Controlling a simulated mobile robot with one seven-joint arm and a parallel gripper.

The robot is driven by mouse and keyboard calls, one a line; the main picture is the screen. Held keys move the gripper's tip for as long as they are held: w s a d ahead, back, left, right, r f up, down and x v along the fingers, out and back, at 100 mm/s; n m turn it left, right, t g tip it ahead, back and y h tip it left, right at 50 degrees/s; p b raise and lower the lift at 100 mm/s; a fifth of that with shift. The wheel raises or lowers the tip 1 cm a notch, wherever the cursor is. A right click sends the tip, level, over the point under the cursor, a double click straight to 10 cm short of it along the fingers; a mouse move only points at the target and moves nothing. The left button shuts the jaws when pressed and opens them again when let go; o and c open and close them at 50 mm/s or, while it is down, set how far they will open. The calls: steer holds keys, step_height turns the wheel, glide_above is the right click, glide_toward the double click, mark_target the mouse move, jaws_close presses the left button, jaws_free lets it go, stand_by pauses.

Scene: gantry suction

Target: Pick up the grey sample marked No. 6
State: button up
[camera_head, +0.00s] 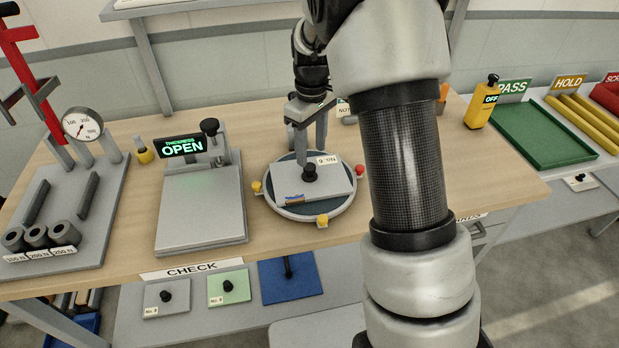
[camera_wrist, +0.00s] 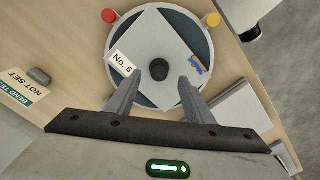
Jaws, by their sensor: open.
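The grey sample marked No. 6 (camera_head: 325,186) is a flat plate with a black knob (camera_head: 310,172) on top. It lies on a round dark turntable (camera_head: 322,213) on the bench, and a small coloured patch shows near one edge. In the wrist view the plate (camera_wrist: 153,45) has its No. 6 label at the left and the knob (camera_wrist: 159,70) in the middle. My gripper (camera_head: 311,148) is above the plate, pointing down. In the wrist view its fingers (camera_wrist: 172,75) are open, one on each side of the knob; whether they touch it cannot be told.
A thickness gauge (camera_head: 200,210) reading OPEN stands to the left, beside a force stand (camera_head: 75,215) with weights. Several other samples lie on the shelf below (camera_head: 190,330). PASS (camera_head: 540,137) and HOLD (camera_head: 585,122) trays are at the right. Yellow and red knobs stand around the turntable's rim.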

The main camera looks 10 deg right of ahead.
mark_target(309, 165)
steer(key=f, duration=0.5)
steer(key=shift+w+a, duration=0.25)
steer(key=shift+w, duration=0.15)
jaws_close()
